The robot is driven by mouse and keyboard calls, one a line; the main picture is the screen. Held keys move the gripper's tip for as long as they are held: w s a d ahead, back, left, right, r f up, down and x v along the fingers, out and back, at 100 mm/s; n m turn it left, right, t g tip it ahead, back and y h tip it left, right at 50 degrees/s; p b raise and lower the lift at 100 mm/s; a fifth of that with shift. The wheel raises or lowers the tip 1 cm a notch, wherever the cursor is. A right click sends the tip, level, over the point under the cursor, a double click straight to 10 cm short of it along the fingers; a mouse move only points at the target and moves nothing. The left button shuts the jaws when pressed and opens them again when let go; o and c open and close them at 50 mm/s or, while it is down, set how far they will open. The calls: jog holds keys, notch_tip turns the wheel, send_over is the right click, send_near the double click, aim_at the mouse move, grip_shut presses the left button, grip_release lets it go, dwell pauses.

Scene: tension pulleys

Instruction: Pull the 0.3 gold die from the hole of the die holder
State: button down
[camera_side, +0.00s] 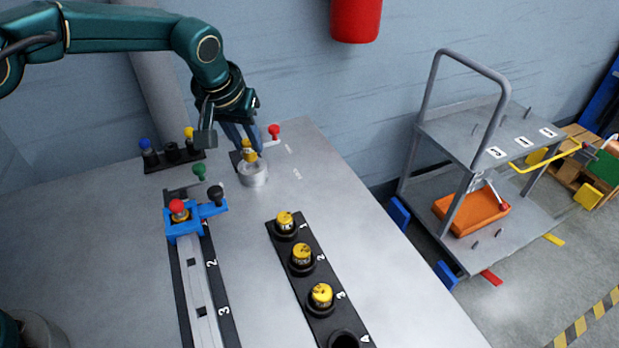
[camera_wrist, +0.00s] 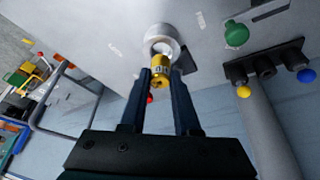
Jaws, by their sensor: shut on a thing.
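The gold die (camera_side: 249,155) is a small yellow-gold piece at the top of the silver round die holder (camera_side: 254,176), near the back of the table. My gripper (camera_side: 244,139) reaches down from above and is shut on the die. In the wrist view, the die (camera_wrist: 159,72) sits between my two dark fingertips (camera_wrist: 160,78), with the pale ring of the holder (camera_wrist: 162,40) just beyond it. I cannot tell how deep the die sits in the hole, and the die's size mark is not readable.
A red knob (camera_side: 274,131) stands close behind the holder, and a green knob (camera_side: 199,171) to its left. A black rack with blue and yellow knobs (camera_side: 174,158) is at the back left. A blue clamp (camera_side: 184,224) and a black strip with yellow-topped pieces (camera_side: 302,257) lie in front.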

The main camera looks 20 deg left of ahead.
jog(key=shift+r, duration=2)
